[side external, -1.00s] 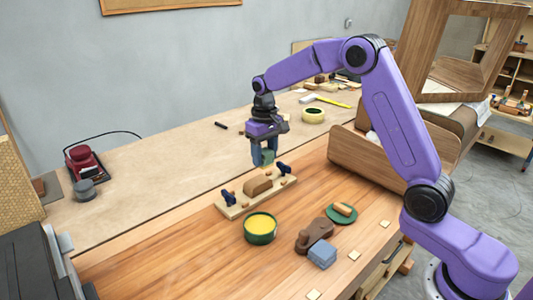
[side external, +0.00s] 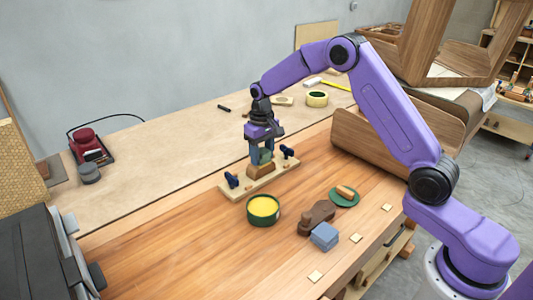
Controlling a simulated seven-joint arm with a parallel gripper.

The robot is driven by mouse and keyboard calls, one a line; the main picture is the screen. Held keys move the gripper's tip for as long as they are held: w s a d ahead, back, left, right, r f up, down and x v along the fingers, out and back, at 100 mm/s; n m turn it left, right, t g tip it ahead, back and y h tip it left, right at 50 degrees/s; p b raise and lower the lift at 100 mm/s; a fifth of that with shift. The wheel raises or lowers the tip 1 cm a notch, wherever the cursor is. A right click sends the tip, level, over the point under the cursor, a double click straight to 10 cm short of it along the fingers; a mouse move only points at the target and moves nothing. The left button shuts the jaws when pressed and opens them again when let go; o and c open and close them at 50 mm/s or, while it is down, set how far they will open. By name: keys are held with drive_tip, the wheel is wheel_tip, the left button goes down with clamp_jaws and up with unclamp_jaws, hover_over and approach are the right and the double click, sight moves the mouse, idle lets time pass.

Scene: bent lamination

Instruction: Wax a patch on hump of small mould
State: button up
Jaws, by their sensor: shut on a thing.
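The small mould is a wooden block with a hump (side external: 259,171) on a pale baseboard (side external: 236,190). Dark blue clamps stand at its left (side external: 231,180) and right (side external: 288,152) ends. My gripper (side external: 262,157) points down over the hump, shut on a greenish pad (side external: 266,156). The pad is at the hump's top, and appears to touch it; the fingers partly hide the contact. An open green tin of yellow wax (side external: 263,208) stands in front of the mould.
A brown shaped block (side external: 316,216), a blue block (side external: 324,236) and a green dish with a wooden piece (side external: 344,195) lie to the right. A curved wooden piece (side external: 378,148) stands behind them. A tape roll (side external: 317,98) lies at the back.

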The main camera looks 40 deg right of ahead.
drive_tip(key=shift+w, duration=1.8)
drive_tip(key=shift+s, duration=3.15)
drive_tip(key=shift+w+a, duration=0.1)
drive_tip(key=shift+w, duration=2.95)
drive_tip(key=shift+s, duration=3.05)
wheel_tip(320, 180, up, 8)
